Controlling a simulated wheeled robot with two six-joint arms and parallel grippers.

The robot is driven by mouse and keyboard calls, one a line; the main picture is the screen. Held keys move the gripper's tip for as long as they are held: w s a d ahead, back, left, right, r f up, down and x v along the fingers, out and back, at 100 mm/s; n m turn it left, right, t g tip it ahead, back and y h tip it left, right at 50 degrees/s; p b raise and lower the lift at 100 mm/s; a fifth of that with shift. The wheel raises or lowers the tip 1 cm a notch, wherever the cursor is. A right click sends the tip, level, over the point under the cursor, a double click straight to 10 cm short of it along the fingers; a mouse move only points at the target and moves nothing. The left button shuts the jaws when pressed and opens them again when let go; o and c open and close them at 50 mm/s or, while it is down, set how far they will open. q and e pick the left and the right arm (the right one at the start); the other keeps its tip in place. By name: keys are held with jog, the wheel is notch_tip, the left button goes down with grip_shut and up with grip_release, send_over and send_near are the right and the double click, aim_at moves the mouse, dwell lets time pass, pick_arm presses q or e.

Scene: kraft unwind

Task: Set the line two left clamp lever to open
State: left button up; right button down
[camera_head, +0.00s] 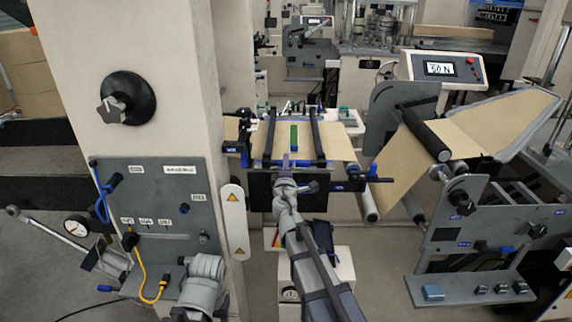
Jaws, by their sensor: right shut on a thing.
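The splice table (342,148) stands in the middle, with brown paper and a green strip (294,136) on it. Two dark clamp bars run front to back across it, a left one (268,138) and a right one (319,138). My right gripper (285,166) is at the table's front edge, between the front ends of the bars and nearer the left one. It is shut on a small part there, apparently the left clamp lever; gripper and wrist hide most of it, so its setting cannot be told. My left arm shows at bottom left; its fingers are not visible.
A grey panel (160,215) with a blue handle and yellow cable is on the pillar (140,50) at left. Blue-ended knobs (375,179) stick out right of the table. A paper roller (425,135) and a display reading 50 N (440,69) stand at right.

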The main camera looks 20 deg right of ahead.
jog(key=shift+r, duration=0.1)
jog(key=r+n+p, duration=0.2)
jog(key=n, duration=0.1)
jog(key=shift+a+n, duration=0.2)
jog(key=shift+n, duration=0.1)
jog(key=r+n+p, duration=0.1)
jog(key=n, duration=0.1)
jog(key=a+r+n+p, duration=0.1)
jog(key=n, duration=0.1)
jog(key=shift+w+a+r+n, duration=0.1)
jog(key=shift+w+n, duration=0.1)
jog(key=shift+n, duration=0.1)
jog(key=n, duration=0.1)
jog(key=a+r+n+p, duration=0.1)
jog(key=n, duration=0.1)
jog(key=shift+w+a+r+n, duration=0.1)
jog(key=shift+w+a+n, duration=0.1)
jog(key=shift+n, duration=0.1)
jog(key=shift+w+a+r+n+p, duration=0.2)
jog(key=shift+a+n+p, duration=0.25)
jog(key=shift+n, duration=0.6)
jog(key=shift+w+a+r+n+p, duration=0.1)
jog(key=shift+a+r+n+p, duration=0.1)
jog(key=shift+a+n, duration=0.65)
jog(key=shift+d+n, duration=0.15)
jog(key=shift+n, duration=0.15)
jog(key=c, duration=0.7)
grip_release()
